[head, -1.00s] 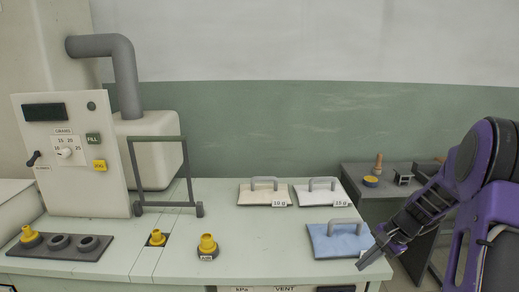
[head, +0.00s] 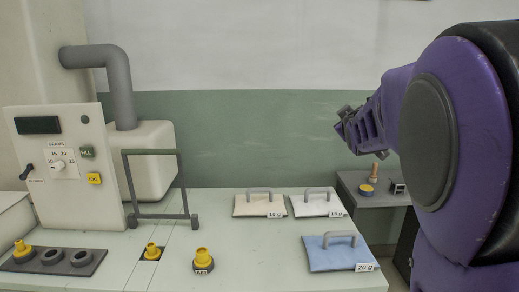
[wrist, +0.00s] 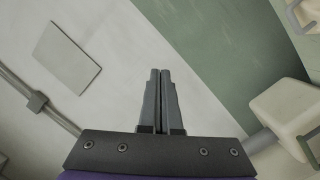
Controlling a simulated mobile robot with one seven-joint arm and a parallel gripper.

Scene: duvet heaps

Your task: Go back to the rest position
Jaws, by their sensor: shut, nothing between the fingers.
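My gripper (head: 343,131) is raised at the right in the head view, above the workbench (head: 270,268) and in front of the green wall band. My purple arm fills the right side of that view. In the wrist view my gripper (wrist: 160,76) has its two fingers side by side and shut, with nothing between them. It is apart from everything on the bench.
Cream (head: 262,206), white (head: 320,206) and blue (head: 330,256) handled pads lie on the bench, the blue one labelled 20 g. A filling machine (head: 60,170) and grey frame (head: 158,214) stand left. Yellow nozzles (head: 202,260) sit in front. A grey side table (head: 375,198) is partly hidden.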

